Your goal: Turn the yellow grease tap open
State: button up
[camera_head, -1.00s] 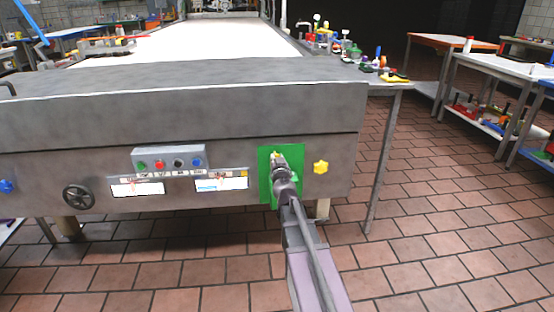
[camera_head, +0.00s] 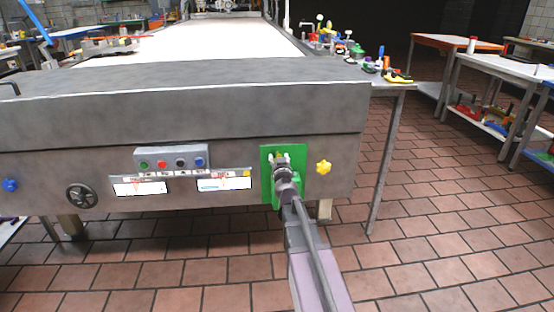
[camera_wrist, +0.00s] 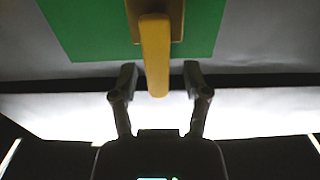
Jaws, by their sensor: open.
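A yellow tap handle (camera_wrist: 155,55) sticks out from a green panel (camera_wrist: 85,30) in the wrist view. Its free end hangs toward my gripper (camera_wrist: 160,80). The two fingers are spread, one on each side of the handle's end, with a gap visible on both sides. In the head view my gripper (camera_head: 280,160) is in front of the green panel (camera_head: 267,190) on the grey machine's front and hides most of the yellow handle.
A yellow star-shaped knob (camera_head: 323,167) is just right of the panel. A button box (camera_head: 172,158), two white displays and a black handwheel (camera_head: 81,195) are to the left. A side table (camera_head: 385,87) holds small items. The tiled floor to the right is clear.

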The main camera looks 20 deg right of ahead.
jog(key=shift+s, duration=0.15)
jog(key=v, duration=0.7)
jog(key=shift+s, duration=0.1)
dwell(0.6)
